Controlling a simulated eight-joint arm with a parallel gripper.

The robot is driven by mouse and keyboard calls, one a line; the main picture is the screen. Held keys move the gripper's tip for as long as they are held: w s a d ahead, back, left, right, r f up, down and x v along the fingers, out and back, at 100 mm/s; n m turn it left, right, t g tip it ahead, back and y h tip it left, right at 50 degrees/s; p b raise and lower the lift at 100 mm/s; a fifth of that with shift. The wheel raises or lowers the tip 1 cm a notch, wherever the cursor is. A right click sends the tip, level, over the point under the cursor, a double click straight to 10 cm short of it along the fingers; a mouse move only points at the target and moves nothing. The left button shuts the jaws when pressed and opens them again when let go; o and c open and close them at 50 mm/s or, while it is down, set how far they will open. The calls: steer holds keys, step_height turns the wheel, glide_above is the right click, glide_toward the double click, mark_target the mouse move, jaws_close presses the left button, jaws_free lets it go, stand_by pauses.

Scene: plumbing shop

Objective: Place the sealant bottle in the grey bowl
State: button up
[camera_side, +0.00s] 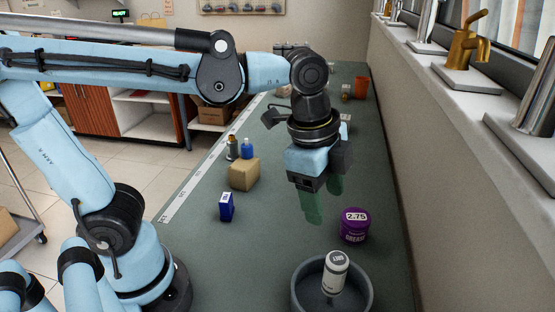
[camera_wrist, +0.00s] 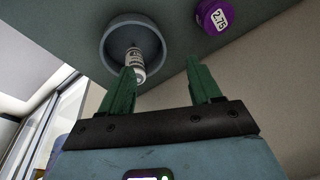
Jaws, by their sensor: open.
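The white sealant bottle (camera_side: 335,271) stands tilted inside the grey bowl (camera_side: 298,289) at the front of the bench, its dark-labelled top leaning above the rim. In the wrist view the bottle (camera_wrist: 135,62) lies against the inside of the bowl (camera_wrist: 112,36), its end reaching past the rim. My gripper (camera_side: 323,202) is open, with green fingers and nothing between them. It hangs above the bench, behind the bowl and apart from the bottle. In the wrist view the open fingers (camera_wrist: 160,82) show below the bowl.
A purple grease tub (camera_side: 354,225) stands just behind the bowl. A blue box (camera_side: 227,207), a cardboard box (camera_side: 244,174) and a blue bottle (camera_side: 247,149) stand on the left side of the bench. An orange cup (camera_side: 361,87) is far back. The wall closes off the right.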

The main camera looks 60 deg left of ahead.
steer(key=a+f+n+t, duration=0.4)
steer(key=a+n+t, duration=0.1)
steer(key=a+n, duration=0.6)
steer(key=n, duration=0.2)
steer(key=shift+a+n+y, duration=0.25)
steer(key=shift+n+y, duration=0.05)
steer(key=shift+y, duration=0.1)
